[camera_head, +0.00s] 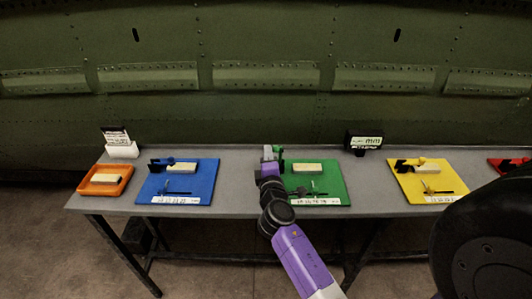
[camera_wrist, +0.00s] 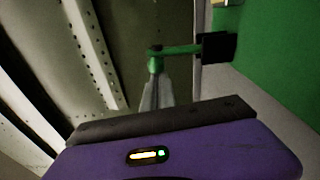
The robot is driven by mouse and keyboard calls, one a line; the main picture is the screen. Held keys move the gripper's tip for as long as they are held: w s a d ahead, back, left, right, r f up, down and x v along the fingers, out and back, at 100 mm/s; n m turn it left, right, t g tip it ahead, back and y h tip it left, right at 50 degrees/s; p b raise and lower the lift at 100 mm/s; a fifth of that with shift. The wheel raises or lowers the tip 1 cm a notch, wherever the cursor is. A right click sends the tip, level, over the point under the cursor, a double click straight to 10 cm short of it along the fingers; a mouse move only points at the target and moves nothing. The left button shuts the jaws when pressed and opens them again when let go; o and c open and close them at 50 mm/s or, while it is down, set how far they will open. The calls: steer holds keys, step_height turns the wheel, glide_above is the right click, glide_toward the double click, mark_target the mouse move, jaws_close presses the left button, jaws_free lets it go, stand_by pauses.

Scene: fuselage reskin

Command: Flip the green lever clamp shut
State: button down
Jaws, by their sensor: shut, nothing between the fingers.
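The green board (camera_head: 335,190) lies on the table and carries a pale block (camera_head: 307,168). At its back left corner is the green lever clamp (camera_head: 279,151), partly hidden by my gripper. In the wrist view the clamp's green arm (camera_wrist: 180,49) runs from a black base (camera_wrist: 219,47) to a green knob at its left end. My gripper (camera_head: 267,152) is shut and empty, just left of the clamp. In the wrist view its fingers (camera_wrist: 157,84) end right at the knob; I cannot tell whether they touch it.
A blue board (camera_head: 205,180) and an orange tray (camera_head: 98,188) lie to the left. A yellow board (camera_head: 445,178) and a red one (camera_head: 505,164) lie to the right. A black sign (camera_head: 364,141) stands behind. The green fuselage wall (camera_head: 250,110) rises behind the table.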

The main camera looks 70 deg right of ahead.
mark_target(278, 150)
steer(key=shift+s+d+r+m+b, duration=0.1)
steer(key=shift+s+m+b, duration=0.15)
steer(key=shift+m+b, duration=0.3)
steer(key=s+m+b, duration=0.1)
steer(key=m+b, duration=0.1)
steer(key=s+d+m+b, duration=0.1)
steer(key=m+b, duration=0.1)
steer(key=shift+s+r, duration=0.15)
steer(key=shift+s, duration=0.05)
steer(key=s+m+b, duration=0.1)
steer(key=m+b, duration=0.1)
steer(key=s+d+m+b, duration=0.1)
steer(key=m+b, duration=0.1)
steer(key=shift+s+m+h, duration=0.35)
steer(key=shift+h, duration=0.05)
steer(key=shift+s+d+m, duration=0.1)
steer(key=shift+s+m, duration=0.05)
steer(key=shift+m, duration=0.25)
steer(key=shift+r, duration=0.15)
steer(key=s+a+r, duration=0.2)
steer(key=s+a, duration=0.1)
steer(key=a, duration=0.5)
steer(key=shift+a+r, duration=0.2)
steer(key=shift+r, duration=0.2)
